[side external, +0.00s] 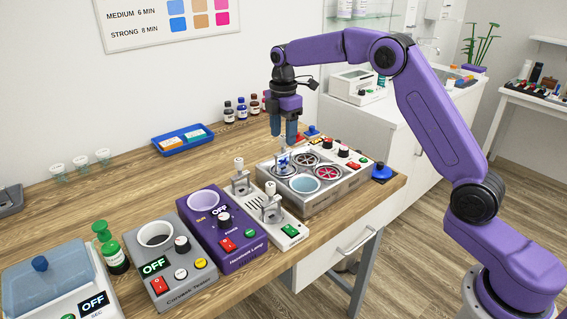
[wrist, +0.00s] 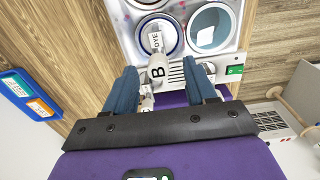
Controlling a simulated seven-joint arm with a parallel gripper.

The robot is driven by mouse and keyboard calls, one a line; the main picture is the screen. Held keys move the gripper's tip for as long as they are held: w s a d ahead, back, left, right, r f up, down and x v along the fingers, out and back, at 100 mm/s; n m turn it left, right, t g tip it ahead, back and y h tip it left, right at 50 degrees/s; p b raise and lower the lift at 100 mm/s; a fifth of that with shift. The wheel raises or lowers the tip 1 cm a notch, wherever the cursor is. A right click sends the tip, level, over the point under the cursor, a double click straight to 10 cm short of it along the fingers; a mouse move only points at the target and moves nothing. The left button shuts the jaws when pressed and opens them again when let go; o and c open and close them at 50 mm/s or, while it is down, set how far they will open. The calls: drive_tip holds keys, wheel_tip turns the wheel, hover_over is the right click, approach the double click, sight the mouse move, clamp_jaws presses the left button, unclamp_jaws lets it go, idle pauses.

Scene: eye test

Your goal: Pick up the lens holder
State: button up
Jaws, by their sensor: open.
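My gripper (side external: 283,139) is open and points down above the back-left well of the grey metal bath station (side external: 330,192). In the wrist view its blue fingers (wrist: 161,70) are apart, with a pale piece marked B (wrist: 158,73) between them in the picture. This piece overlaps the edge of the well marked DYE (wrist: 160,36) and may be a lens holder; I cannot tell whether the fingers touch it. Two metal lens holders with white knobs stand on the white rack: one at the back (side external: 240,183), one at the front (side external: 270,207).
A purple lamp box (side external: 222,232) and a grey tester (side external: 170,258) stand left of the rack. A blue tray (side external: 182,139) and small bottles (side external: 241,107) stand behind. A blue knob (side external: 381,173) is at the right. Wood is clear between tray and station.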

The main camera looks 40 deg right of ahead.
sight(283, 154)
drive_tip(key=shift+w+d+f, duration=0.1)
drive_tip(key=shift+f, duration=2.25)
clamp_jaws()
drive_tip(key=shift+r, duration=0.15)
